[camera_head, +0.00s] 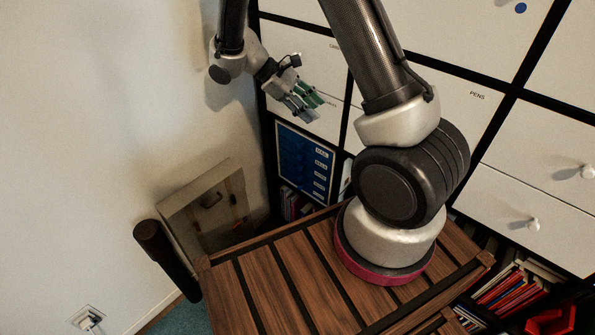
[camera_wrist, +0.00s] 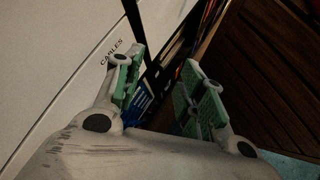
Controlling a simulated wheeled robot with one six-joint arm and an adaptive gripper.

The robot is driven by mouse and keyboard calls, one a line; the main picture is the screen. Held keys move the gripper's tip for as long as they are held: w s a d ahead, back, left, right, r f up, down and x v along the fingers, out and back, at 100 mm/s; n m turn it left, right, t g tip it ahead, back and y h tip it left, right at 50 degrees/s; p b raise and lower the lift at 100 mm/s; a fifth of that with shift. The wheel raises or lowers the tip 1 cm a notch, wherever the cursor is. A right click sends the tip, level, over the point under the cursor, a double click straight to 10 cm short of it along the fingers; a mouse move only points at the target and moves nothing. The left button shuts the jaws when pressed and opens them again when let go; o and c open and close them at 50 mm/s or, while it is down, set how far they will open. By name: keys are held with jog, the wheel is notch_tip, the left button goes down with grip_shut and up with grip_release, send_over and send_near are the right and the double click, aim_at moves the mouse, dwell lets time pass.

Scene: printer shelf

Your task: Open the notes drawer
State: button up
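No label reading notes can be made out in either view, so I cannot tell which drawer is the notes drawer. A white front marked CABLES (camera_wrist: 112,52) shows at the left of the wrist view. In the head view, my gripper (camera_head: 305,101) is in front of the left column of the white shelf unit, by a lower white front (camera_head: 325,124) whose small label is unreadable. The gripper partly covers that front, and no knob shows on it. In the wrist view, my gripper (camera_wrist: 165,70) has its green-padded fingers apart with nothing between them.
A PENS front (camera_head: 477,96) and a drawer with white knobs (camera_head: 533,224) are at right. A blue panel (camera_head: 304,165) is below my gripper. A slatted wooden top (camera_head: 270,284) lies under my arm. A beige case (camera_head: 205,205) leans by the left wall.

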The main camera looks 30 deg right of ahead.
jog(key=w+a+f+n+t+h, duration=0.15)
jog(key=w+f+n+h, duration=0.25)
jog(key=f, duration=0.7)
jog(key=w+a+f+n+t+h, duration=0.1)
jog(key=w+f+n+t+h, duration=0.3)
jog(key=f, duration=0.7)
jog(key=n+t, duration=0.6)
jog(key=n, duration=0.1)
send_near(299, 169)
jog(key=d, duration=0.2)
jog(key=shift+w+x, duration=0.2)
jog(key=shift+x, duration=1.65)
jog(key=shift+w+x, duration=0.2)
jog(key=shift+x, duration=1.6)
jog(key=shift+a, duration=0.15)
grip_shut()
